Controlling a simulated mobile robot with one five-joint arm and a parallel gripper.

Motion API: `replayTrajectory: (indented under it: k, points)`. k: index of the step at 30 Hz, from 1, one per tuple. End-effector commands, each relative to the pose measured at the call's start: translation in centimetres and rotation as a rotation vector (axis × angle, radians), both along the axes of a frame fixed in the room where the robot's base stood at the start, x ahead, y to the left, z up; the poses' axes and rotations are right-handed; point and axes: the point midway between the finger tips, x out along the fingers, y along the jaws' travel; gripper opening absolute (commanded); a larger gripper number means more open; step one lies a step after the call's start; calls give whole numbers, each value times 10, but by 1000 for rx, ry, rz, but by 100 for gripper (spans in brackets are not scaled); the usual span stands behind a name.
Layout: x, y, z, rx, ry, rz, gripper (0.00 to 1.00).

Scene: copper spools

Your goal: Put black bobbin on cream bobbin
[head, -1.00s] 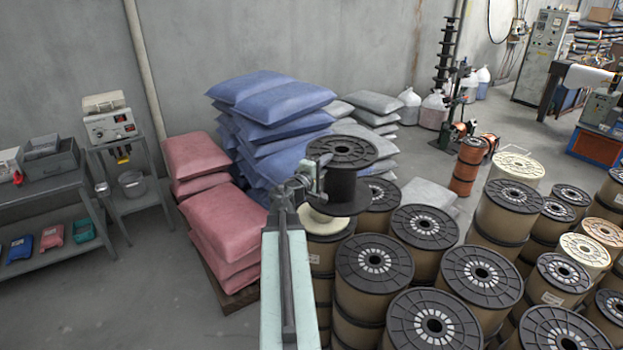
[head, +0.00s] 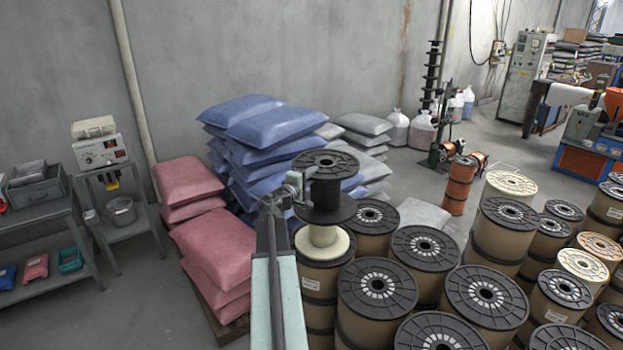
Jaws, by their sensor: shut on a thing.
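The black bobbin (head: 326,188) is upright in my gripper (head: 301,190), which is shut on it from its left side. The black bobbin's lower flange hides the top of the cream bobbin. I cannot tell whether the two bobbins touch or a gap is left between them.
Large brown spools with black tops (head: 377,286) crowd the right and front. Blue sacks (head: 262,130) and pink sacks (head: 212,245) are stacked behind and left of my arm. A grey shelf table (head: 45,215) stands far left. Bare floor lies between.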

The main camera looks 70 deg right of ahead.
Motion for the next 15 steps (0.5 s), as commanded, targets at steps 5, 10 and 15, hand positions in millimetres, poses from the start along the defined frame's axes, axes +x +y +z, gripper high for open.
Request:
replayTrajectory:
  k: [5, 10, 15]
  points:
    - [21, -42, -5, -1, 2, 0, 0]
    - [29, -61, -6, -1, 2, 0, 0]
    - [31, -64, -6, -1, 2, -1, 0]
